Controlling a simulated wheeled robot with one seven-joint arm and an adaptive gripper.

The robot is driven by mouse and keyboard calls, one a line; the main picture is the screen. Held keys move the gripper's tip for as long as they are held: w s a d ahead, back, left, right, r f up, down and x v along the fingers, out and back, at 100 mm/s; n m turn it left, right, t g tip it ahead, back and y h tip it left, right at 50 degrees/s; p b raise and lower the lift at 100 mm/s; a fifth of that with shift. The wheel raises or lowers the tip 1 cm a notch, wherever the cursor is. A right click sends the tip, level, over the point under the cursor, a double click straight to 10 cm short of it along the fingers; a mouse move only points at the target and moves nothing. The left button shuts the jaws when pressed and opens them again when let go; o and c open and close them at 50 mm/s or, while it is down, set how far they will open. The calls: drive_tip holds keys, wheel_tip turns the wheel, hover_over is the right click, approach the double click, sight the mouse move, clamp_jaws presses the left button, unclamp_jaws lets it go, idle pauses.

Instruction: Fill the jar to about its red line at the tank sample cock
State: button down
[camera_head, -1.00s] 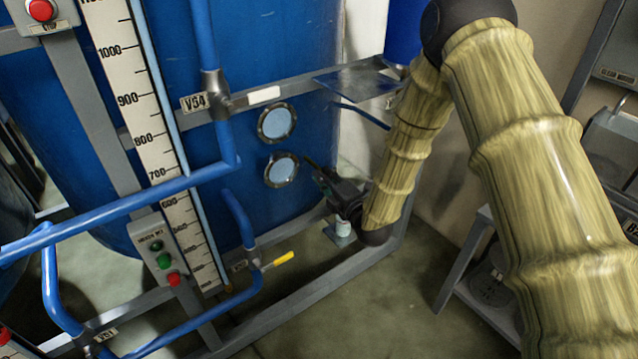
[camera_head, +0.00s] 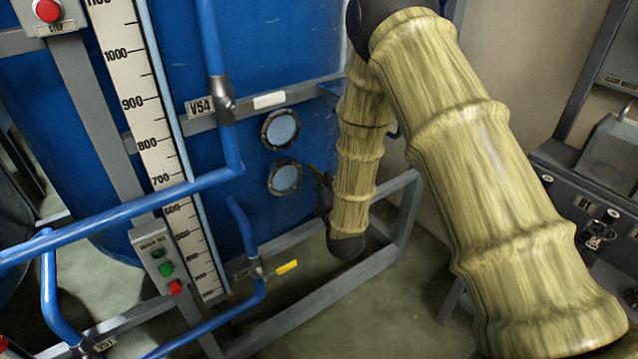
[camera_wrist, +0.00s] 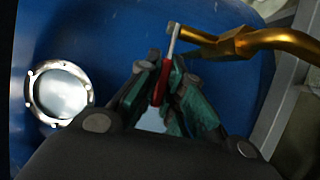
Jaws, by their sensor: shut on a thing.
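In the wrist view a brass sample cock (camera_wrist: 240,45) comes in from the right in front of the blue tank (camera_wrist: 215,85). Its small lever has a red grip (camera_wrist: 162,82). My gripper (camera_wrist: 165,92), with teal finger pads, is shut on this red grip. In the head view my gripper (camera_head: 322,188) is a dark shape low against the tank (camera_head: 300,70), mostly hidden by my arm. The cock is hidden there. I cannot make out the jar or its red line; a pale patch shows between my fingers in the wrist view, but I cannot tell what it is.
Two round sight glasses (camera_head: 281,129) sit on the tank left of my gripper. A grey frame rail (camera_head: 320,290) runs below. Blue pipes (camera_head: 130,210) and a level scale (camera_head: 160,150) stand left. A dark bench (camera_head: 575,200) is at the right.

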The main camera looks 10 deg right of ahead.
drive_tip(key=c, duration=1.5)
unclamp_jaws()
drive_tip(key=shift+c, duration=0.2)
drive_tip(key=shift+s, duration=0.1)
drive_tip(key=s, duration=1.1)
drive_tip(key=shift+s, duration=0.4)
drive_tip(key=shift+d, duration=0.1)
